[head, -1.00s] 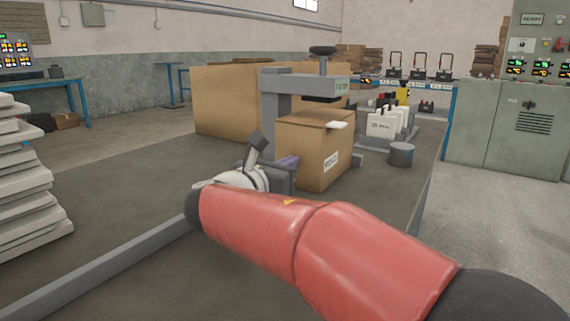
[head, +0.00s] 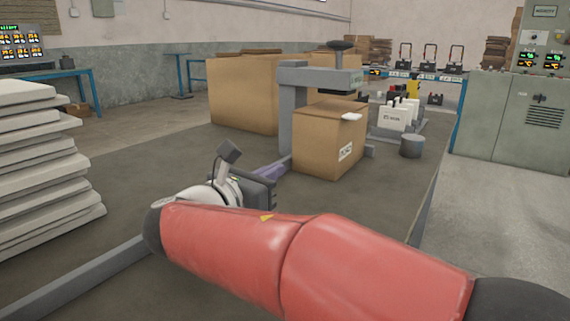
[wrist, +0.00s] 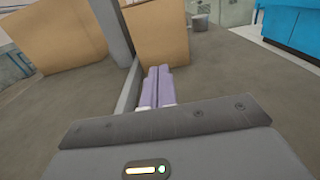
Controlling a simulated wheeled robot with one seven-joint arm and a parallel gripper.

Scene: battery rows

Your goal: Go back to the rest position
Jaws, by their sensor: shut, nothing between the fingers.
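My gripper (wrist: 160,76) shows in the wrist view with its two purple fingers side by side, shut and empty. It also shows in the head view (head: 270,172), low over the grey table, with the tips partly hidden. My red arm reaches across the front of the head view. The gripper is left of and in front of a small labelled cardboard box (head: 328,140), which stands by a grey press (head: 300,78) with a black knob. I cannot tell from the head view how far the fingertips are from the press post.
Large cardboard boxes (head: 243,95) stand behind the press. White batteries (head: 397,115) and a grey cylinder (head: 412,147) are to the right. Stacked pale slabs (head: 40,170) rise at the left. The table's left part (head: 130,180) is clear. Grey cabinets (head: 510,115) stand at right.

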